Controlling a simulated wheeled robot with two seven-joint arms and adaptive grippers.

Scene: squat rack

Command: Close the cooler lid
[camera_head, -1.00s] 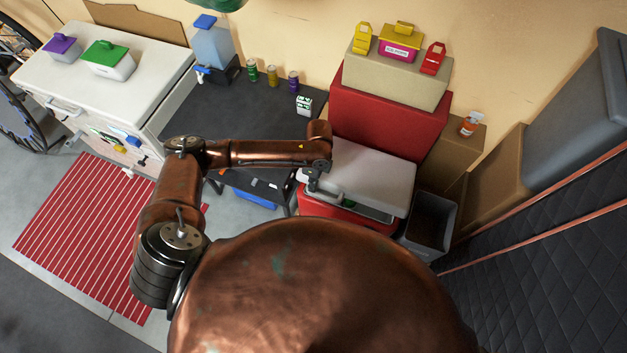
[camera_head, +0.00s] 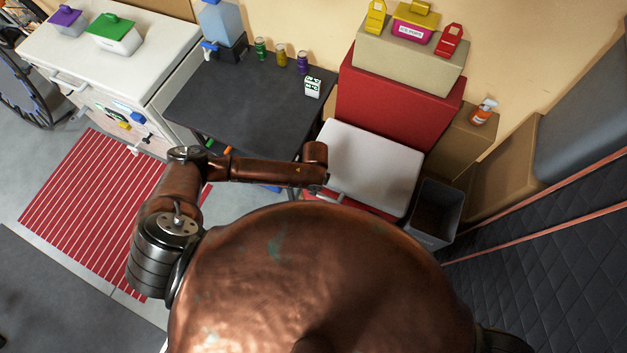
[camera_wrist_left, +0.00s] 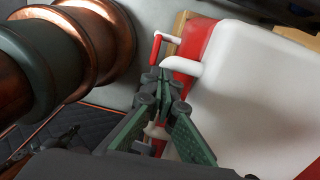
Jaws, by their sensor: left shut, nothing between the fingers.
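The red cooler (camera_head: 312,195) stands right of the dark table, with its white lid (camera_head: 372,165) lying over the top. In the head view no opening shows under the lid, but my body hides part of the front edge. In the left wrist view the white lid (camera_wrist_left: 265,100) and red cooler side (camera_wrist_left: 192,50) fill the right. My left gripper (camera_wrist_left: 162,82) is shut and empty beside the lid's edge, close to a white handle (camera_wrist_left: 185,69); I cannot tell whether it touches. In the head view its fingers are mostly hidden. My right gripper is out of view.
A red box (camera_head: 395,110) stands behind the cooler, with a beige box (camera_head: 410,60) on it. A grey bin (camera_head: 437,212) is close on the right. The dark table (camera_head: 245,110) is at left, with cans and a small white box (camera_head: 313,87).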

